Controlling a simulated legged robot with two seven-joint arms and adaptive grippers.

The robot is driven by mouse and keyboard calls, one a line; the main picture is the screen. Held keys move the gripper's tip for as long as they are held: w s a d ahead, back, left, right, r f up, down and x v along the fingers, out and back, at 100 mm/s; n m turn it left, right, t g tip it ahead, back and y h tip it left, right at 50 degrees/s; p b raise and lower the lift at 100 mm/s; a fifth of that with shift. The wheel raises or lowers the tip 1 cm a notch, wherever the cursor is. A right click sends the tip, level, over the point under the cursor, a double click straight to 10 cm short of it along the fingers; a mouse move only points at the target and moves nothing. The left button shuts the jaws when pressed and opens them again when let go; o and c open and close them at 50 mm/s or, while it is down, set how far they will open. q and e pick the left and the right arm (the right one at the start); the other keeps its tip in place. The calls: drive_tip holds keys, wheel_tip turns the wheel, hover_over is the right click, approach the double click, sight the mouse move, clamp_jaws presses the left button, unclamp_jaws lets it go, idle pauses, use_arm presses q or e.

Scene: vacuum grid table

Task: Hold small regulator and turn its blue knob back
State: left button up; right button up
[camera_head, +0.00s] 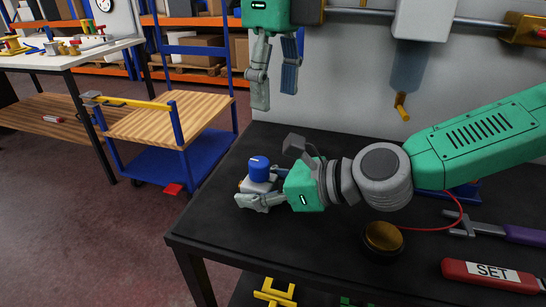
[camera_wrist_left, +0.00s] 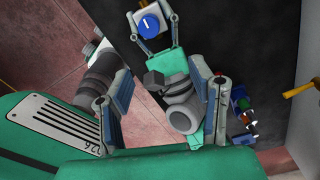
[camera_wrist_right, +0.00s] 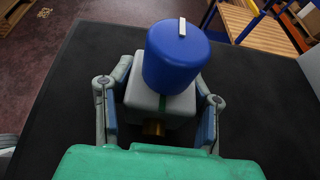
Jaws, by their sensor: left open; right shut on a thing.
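The small regulator has a grey block body (camera_wrist_right: 160,104) and a round blue knob (camera_head: 259,168) with a white mark on top. It is upright by the left part of the black table. My right gripper (camera_head: 262,196) is shut on the grey body, one finger on each side, as the right wrist view (camera_wrist_right: 157,125) shows. My left gripper (camera_head: 275,85) is open and empty, pointing down above and behind the regulator. In the left wrist view the knob (camera_wrist_left: 150,24) shows at the top, beyond my left fingers (camera_wrist_left: 165,110).
On the black table (camera_head: 330,260) are a brass-topped round button (camera_head: 383,238), a red SET tool (camera_head: 487,274) and a purple-handled tool (camera_head: 500,232). A grey panel (camera_head: 350,90) with a hanging cylinder (camera_head: 410,65) stands behind. A wood-topped blue cart (camera_head: 150,125) stands left.

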use_arm(q)
drive_tip(key=shift+r, duration=1.1)
wheel_tip(320, 180, up, 12)
drive_tip(key=shift+w+d, duration=0.2)
drive_tip(key=shift+f, duration=0.1)
drive_tip(key=m+g+h, duration=0.2)
drive_tip(key=m+g, duration=0.2)
drive_tip(key=m, duration=0.2)
approach(259, 160)
drive_tip(key=shift+m, duration=0.3)
drive_tip(key=x, duration=1)
drive_tip(key=shift+s+f, duration=0.15)
drive_tip(key=shift+f, duration=0.15)
drive_tip(key=shift+c, duration=0.4)
clamp_jaws()
